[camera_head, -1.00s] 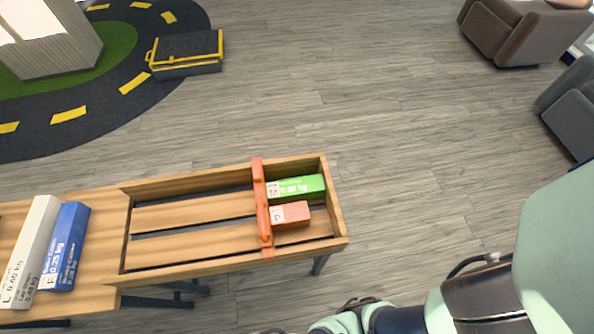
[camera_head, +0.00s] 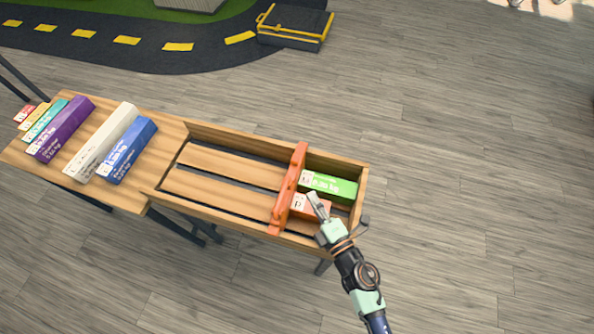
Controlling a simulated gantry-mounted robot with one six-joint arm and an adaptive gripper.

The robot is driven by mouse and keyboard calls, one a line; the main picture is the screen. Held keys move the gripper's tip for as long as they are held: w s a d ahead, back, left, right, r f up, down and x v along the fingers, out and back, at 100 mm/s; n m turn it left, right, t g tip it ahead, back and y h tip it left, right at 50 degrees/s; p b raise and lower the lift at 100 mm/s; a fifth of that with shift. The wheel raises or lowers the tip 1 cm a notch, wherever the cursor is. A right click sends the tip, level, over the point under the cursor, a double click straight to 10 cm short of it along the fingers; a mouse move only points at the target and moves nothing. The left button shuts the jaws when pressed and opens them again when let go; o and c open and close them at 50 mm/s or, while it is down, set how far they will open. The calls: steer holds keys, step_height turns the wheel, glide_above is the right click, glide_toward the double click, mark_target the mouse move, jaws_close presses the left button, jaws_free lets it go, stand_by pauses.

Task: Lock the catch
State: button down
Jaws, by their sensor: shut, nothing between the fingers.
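An orange bar (camera_head: 290,185) lies across the wooden tray (camera_head: 255,134), from wall to wall, with small raised parts along it. A catch on it is too small to make out, and I cannot tell if it is locked. Right of the bar, a green box (camera_head: 335,187) and an orange box (camera_head: 298,206) lie in the tray's end section. My gripper (camera_head: 313,198) is shut and empty. In the picture it overlaps the orange box, just right of the bar, and hides part of that box. I cannot tell if it touches anything.
Left of the tray, a wooden table (camera_head: 150,125) carries several boxes, among them a blue one (camera_head: 127,150), a white one (camera_head: 100,142) and a purple one (camera_head: 65,128). A black and yellow case (camera_head: 292,25) lies on the floor behind. The floor to the right is clear.

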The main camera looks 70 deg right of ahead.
mark_target(297, 172)
steer(key=shift+a+f, duration=0.1)
steer(key=shift+f, duration=0.05)
steer(key=x, duration=1)
